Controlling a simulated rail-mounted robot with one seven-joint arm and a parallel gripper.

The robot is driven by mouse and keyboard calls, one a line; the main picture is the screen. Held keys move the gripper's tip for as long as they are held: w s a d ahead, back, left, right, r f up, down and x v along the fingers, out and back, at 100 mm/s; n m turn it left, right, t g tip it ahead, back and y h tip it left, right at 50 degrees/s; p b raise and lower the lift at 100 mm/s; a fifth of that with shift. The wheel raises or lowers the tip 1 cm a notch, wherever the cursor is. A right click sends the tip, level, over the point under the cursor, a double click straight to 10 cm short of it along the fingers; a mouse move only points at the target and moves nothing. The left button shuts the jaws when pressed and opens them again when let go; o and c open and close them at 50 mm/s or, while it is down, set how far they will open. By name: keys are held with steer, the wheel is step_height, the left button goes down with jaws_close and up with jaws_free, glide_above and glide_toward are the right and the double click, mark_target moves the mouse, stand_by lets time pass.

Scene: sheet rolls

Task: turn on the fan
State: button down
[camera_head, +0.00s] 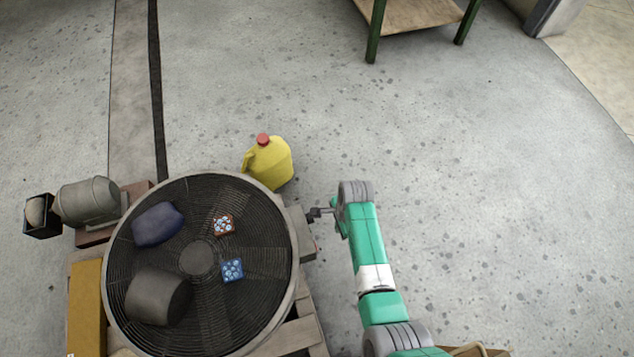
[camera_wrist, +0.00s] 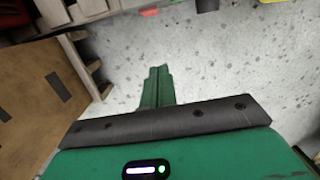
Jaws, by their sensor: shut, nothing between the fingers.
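The fan (camera_head: 197,258) is a large round drum with a dark wire grille, lying face up at the lower left in the head view. A grey box (camera_head: 301,233) sits on its right rim, partly hidden by the rim and my gripper. My gripper (camera_head: 313,213) is at the right side of this box, reaching in from the right. I cannot tell whether it touches the box. In the wrist view the green fingers (camera_wrist: 157,86) are together with nothing between them. No switch or knob can be made out clearly.
On the grille lie a blue bundle (camera_head: 157,224), a dark grey cylinder (camera_head: 157,297) and two small patterned boxes. A yellow jug (camera_head: 270,164) stands behind the fan. A grey motor (camera_head: 88,201) is at left. The floor (camera_head: 480,190) to the right is clear.

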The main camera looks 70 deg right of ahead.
steer(key=shift+s+a+f, duration=0.2)
steer(key=shift+a+f, duration=0.05)
steer(key=w+a+f+b, duration=0.3)
steer(key=f+b, duration=0.4)
steer(key=f, duration=0.3)
steer(key=shift+w, duration=0.65)
steer(key=shift+f, duration=0.1)
